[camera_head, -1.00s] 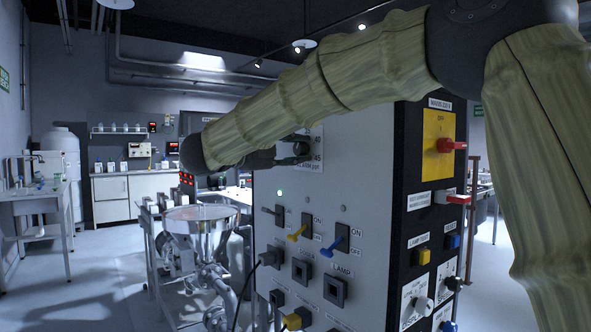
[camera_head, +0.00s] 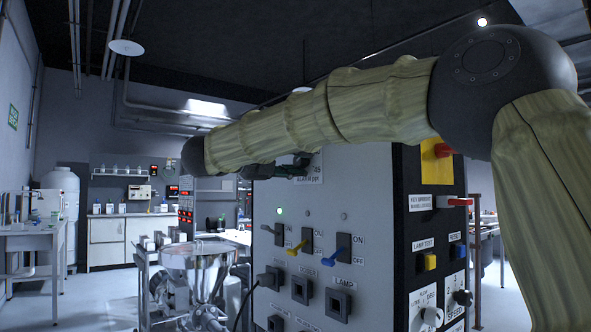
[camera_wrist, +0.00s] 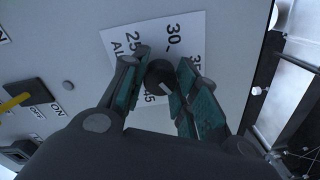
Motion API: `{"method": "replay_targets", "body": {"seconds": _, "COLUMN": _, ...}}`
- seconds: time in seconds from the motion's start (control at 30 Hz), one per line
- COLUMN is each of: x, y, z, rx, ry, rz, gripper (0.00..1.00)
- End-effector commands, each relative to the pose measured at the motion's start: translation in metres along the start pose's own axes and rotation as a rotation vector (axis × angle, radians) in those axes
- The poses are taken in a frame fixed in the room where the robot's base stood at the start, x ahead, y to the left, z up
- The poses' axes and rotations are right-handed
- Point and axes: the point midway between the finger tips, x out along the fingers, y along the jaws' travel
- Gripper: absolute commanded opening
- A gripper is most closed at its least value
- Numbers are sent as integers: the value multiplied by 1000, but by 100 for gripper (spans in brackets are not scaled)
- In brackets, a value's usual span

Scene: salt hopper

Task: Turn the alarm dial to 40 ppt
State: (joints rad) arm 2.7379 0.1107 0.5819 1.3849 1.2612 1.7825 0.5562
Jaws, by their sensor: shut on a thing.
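The alarm dial is a dark round knob (camera_wrist: 158,75) on a white scale plate (camera_wrist: 118,36), near the top of the grey panel face. In the wrist view my gripper (camera_wrist: 165,68) has its two green-padded fingers shut on the knob's sides. The numbers 25, 30, part of 35 and 45 show around it; 40 is not visible and a finger covers part of the scale. A small pale mark shows by the knob's lower right, but I cannot tell the exact setting. In the head view my arm hides most of the plate (camera_head: 316,170) and the knob.
A steel hopper (camera_head: 198,262) stands to the left. Open floor lies further left.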

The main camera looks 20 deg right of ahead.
Motion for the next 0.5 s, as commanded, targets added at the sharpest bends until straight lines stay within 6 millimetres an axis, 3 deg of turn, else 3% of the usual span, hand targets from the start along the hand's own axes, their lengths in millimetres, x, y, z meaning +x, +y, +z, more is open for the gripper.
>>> {"method": "replay_targets", "body": {"seconds": 0.47, "x": 0, "y": 1, "z": 0, "rx": 9, "ry": 0, "rz": 1, "gripper": 6}}
{"method": "replay_targets", "body": {"seconds": 0.5, "x": 0, "y": 1, "z": 0, "rx": 9, "ry": 0, "rz": 1, "gripper": 37}}
